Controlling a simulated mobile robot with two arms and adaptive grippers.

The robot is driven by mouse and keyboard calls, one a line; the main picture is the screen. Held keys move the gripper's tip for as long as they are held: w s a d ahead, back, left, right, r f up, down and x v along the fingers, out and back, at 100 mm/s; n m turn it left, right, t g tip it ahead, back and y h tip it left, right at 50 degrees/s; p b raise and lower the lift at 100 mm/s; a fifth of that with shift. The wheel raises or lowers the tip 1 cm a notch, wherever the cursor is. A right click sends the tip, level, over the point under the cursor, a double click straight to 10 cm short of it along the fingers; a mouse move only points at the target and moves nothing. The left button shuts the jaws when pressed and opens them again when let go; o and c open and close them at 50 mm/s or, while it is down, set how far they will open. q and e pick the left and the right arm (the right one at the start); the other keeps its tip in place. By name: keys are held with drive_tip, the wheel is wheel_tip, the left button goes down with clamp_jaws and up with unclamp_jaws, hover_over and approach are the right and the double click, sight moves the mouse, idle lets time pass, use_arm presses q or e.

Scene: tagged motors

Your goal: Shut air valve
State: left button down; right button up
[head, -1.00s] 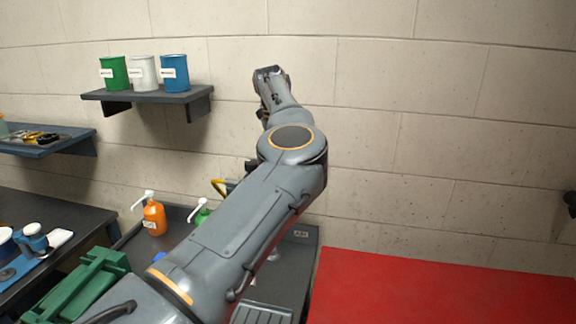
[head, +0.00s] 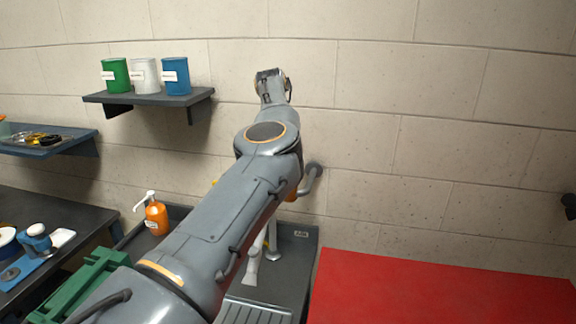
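My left arm reaches in from the lower left, and its far end with the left gripper (head: 270,86) is raised in front of the wall, right of the shelf with cans. Whether its fingers are open or shut is too small to tell. I cannot make out the air valve for certain; my arm covers much of the dark bench. A small label (head: 301,234), perhaps reading AIR, is on the bench's back right. My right gripper is not clearly seen.
A wall shelf (head: 150,97) holds green, white and blue cans. An orange pump bottle (head: 156,216) stands on the bench, with a pale spout (head: 252,266) right of my arm. A green crate (head: 90,284) is lower left. A red surface (head: 430,290) at right is clear.

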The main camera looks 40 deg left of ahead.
use_arm(q)
drive_tip(key=shift+r, duration=0.1)
drive_tip(key=c, duration=1.3)
unclamp_jaws()
